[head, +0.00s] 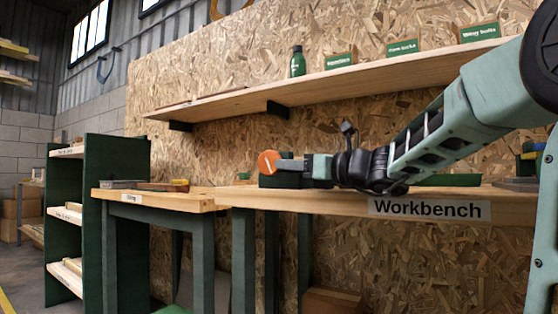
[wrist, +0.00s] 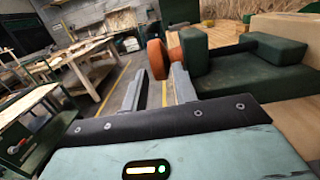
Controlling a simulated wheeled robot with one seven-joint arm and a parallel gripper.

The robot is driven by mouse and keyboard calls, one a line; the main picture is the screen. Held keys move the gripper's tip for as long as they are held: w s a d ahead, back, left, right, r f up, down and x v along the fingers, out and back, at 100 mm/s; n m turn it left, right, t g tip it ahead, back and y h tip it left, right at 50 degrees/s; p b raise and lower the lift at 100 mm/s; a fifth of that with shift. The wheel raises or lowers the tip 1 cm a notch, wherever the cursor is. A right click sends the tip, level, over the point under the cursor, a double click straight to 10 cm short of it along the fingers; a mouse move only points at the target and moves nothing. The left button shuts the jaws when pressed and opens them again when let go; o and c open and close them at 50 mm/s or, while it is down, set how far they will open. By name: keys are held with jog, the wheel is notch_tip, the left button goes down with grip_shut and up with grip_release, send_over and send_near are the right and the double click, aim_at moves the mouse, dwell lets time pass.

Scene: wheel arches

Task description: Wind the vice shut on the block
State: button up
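The vice is dark green and sits on the workbench (head: 340,200). In the wrist view its body (wrist: 240,72) fills the right side, with two raised blocks. Its round orange handle (head: 268,162) faces left in the head view, and also shows just past the fingertips in the wrist view (wrist: 157,58). My gripper (head: 290,165) is at the handle's right in the head view. In the wrist view my gripper (wrist: 160,70) has its fingers apart, with the handle's near part in line with the gap. I cannot tell whether they touch. I cannot make out the block.
A shelf (head: 330,84) with a green bottle (head: 298,62) and several labelled boxes hangs above the bench. A lower table (head: 160,198) stands to the left, beside a green rack (head: 115,220). Open floor (wrist: 118,88) shows beyond the left finger.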

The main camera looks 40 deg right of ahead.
jog(key=shift+p+v, duration=0.3)
jog(key=shift+v, duration=1.25)
jog(key=shift+a, duration=0.1)
